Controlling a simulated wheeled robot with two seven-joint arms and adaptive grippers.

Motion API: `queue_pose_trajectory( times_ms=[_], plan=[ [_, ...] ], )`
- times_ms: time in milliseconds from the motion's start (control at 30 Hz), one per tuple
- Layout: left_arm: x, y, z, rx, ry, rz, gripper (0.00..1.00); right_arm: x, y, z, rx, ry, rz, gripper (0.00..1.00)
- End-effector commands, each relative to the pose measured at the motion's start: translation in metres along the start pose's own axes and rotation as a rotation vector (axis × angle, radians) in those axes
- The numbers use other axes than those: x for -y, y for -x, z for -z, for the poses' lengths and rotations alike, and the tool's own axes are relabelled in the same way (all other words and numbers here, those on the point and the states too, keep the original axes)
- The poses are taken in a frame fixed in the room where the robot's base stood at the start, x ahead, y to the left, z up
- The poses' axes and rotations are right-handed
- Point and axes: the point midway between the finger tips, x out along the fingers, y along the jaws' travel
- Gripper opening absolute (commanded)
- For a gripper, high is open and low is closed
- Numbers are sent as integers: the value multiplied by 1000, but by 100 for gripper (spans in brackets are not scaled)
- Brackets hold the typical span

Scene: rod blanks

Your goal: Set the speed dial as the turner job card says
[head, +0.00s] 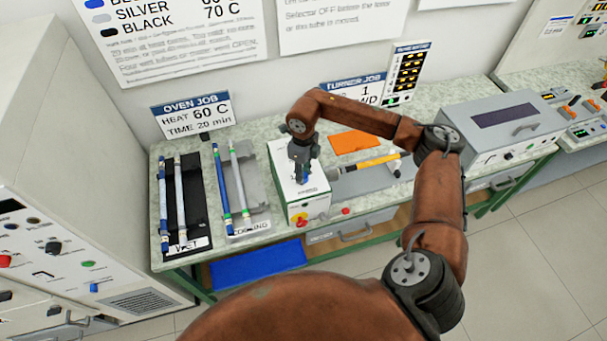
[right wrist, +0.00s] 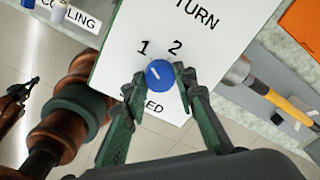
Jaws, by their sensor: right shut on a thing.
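The blue speed dial (right wrist: 159,73) sits on the white top of the turner box (head: 288,188), between the printed 1 and 2 and the partly covered word SPEED. Its white mark points up and left, toward the 1. My right gripper (head: 304,178) is over the box; in the right wrist view its two fingers (right wrist: 158,80) are closed on both sides of the dial. The turner job card (head: 352,92) stands at the back and shows a 1, with letters ending in WD; my arm hides part of it. Dark parts at the left edge of the right wrist view may be my left gripper.
The black wet tray (head: 184,228) and grey cooling tray (head: 252,212) hold rods left of the box. A yellow-handled tool (head: 372,162) and an orange sheet (head: 354,142) lie to its right. The box front carries a red button (head: 300,222).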

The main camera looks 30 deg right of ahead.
Motion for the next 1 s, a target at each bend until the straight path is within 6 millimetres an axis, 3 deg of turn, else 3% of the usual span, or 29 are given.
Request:
queue_pose_trajectory(
  times_ms=[467,500,767,1000],
  plan=[
    [0,-1,0,0,0,0,0,0,1,0,2,17,1,2],
    [0,-1,0,0,0,0,0,0,1,0,2,16,1,26],
    [0,-1,0,0,0,0,0,0,1,0,1,15,0,43],
    [3,-1,-2,1,-1,3,0,0,1,0,1,15,0,43]
  ],
)
